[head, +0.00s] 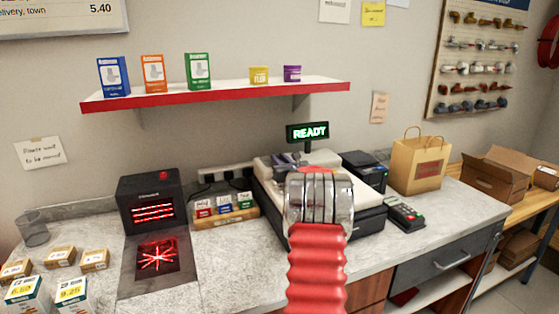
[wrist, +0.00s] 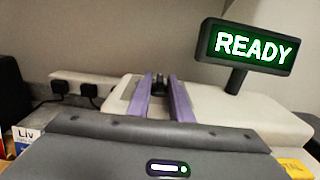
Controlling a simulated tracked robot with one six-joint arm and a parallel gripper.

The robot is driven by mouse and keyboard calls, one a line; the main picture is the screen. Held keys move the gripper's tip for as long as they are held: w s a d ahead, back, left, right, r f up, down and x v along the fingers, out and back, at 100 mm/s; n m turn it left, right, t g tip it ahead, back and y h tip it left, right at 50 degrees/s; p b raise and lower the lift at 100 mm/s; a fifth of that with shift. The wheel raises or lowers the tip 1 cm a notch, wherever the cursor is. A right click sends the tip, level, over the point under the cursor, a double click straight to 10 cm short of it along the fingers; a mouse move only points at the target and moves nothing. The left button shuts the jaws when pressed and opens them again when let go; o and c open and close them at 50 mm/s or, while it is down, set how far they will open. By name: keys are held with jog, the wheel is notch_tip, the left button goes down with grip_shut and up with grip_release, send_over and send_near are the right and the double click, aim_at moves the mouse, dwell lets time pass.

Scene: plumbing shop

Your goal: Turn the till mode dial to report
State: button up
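The till (head: 268,180), cream and dark, stands on the counter in the head view, largely hidden behind my arm. Its green READY display (head: 307,132) rises at the back; it also shows at upper right in the wrist view (wrist: 252,47). In the wrist view my gripper (wrist: 160,82) has its two purple fingers apart, pointing over the till's cream top (wrist: 220,108). A small dark knob-like part (wrist: 159,84), possibly the dial, shows between the fingertips. I cannot tell whether they touch it. No dial markings are readable.
A card terminal (head: 405,214) and paper bag (head: 419,163) stand right of the till. Left are small boxes in a tray (head: 226,217) and a glowing red scanner (head: 152,203). A red-edged shelf (head: 215,95) hangs above. Plugs (wrist: 60,90) sit behind.

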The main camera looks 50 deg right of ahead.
grip_shut()
jog(key=shift+w+a+r+m+h, duration=0.1)
jog(key=shift+r+m+h, duration=0.05)
jog(key=shift+m+h, duration=0.2)
jog(key=shift+m+g+h, duration=0.35)
jog(key=shift+g+h, duration=0.2)
jog(key=shift+g, duration=0.05)
jog(key=shift+o, duration=1.3)
grip_release()
jog(key=shift+a, duration=0.1)
jog(key=v, duration=1.3)
jog(key=shift+s+a, duration=0.25)
